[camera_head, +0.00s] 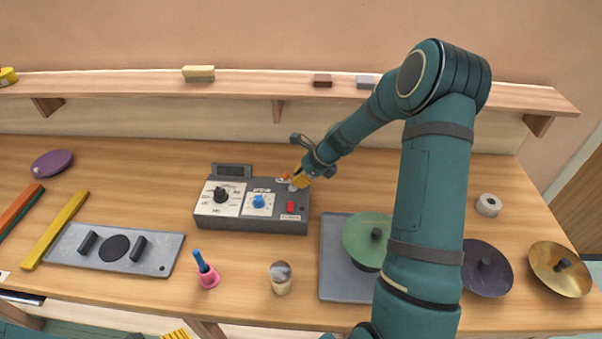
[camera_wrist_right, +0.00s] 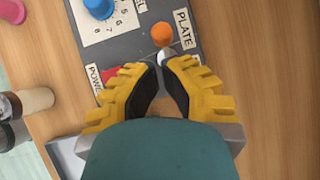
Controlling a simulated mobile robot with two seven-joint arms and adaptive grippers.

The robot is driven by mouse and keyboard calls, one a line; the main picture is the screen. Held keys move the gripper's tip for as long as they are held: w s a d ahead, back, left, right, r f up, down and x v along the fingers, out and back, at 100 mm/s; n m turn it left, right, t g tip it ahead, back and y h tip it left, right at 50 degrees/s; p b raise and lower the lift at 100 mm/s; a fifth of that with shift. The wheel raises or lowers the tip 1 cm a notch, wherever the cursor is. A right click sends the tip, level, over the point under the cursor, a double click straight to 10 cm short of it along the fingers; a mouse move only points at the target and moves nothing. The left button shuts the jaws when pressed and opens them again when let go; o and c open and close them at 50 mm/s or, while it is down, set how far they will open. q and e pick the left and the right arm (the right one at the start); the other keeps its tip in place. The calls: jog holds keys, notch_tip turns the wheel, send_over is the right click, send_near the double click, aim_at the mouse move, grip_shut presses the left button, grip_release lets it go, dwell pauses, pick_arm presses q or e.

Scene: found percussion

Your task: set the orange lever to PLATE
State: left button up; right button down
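The grey control box (camera_head: 250,224) stands in the middle of the table. The lever's orange knob (camera_wrist_right: 162,34) shows in the wrist view, with a silver part just below it. It lies beside the PLATE label (camera_wrist_right: 183,28); another label, partly cut off, is on its other side. My right gripper (camera_head: 293,185) is over the box's back right corner. In the wrist view its yellow fingers (camera_wrist_right: 164,67) have their tips nearly together, close to the silver part and below the knob. Nothing is visibly held; contact is unclear. My left gripper is out of view.
The box also carries a black dial (camera_head: 221,195), a blue dial (camera_head: 259,201) and a red switch (camera_head: 291,206). A green disc (camera_head: 362,238) on a grey plate (camera_head: 335,283) stands to the right. A pink bell (camera_head: 209,280) and a shaker-like object (camera_head: 280,285) stand in front.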

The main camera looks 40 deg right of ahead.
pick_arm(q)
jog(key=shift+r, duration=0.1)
pick_arm(e)
jog(key=shift+r, duration=0.1)
jog(key=shift+r+p, duration=0.75)
jog(key=shift+p, duration=0.05)
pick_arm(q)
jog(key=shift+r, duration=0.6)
pick_arm(e)
jog(key=shift+s+d+r, duration=0.1)
jog(key=shift+d+r, duration=0.05)
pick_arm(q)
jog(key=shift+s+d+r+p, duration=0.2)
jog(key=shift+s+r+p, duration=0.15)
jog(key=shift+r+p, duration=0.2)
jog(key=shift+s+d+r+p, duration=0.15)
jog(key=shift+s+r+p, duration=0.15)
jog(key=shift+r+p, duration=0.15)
pick_arm(e)
jog(key=v, duration=1.2)
jog(key=shift+s+r, duration=0.2)
jog(key=shift+r, duration=0.05)
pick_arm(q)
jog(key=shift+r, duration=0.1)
pick_arm(e)
jog(key=shift+s, duration=0.1)
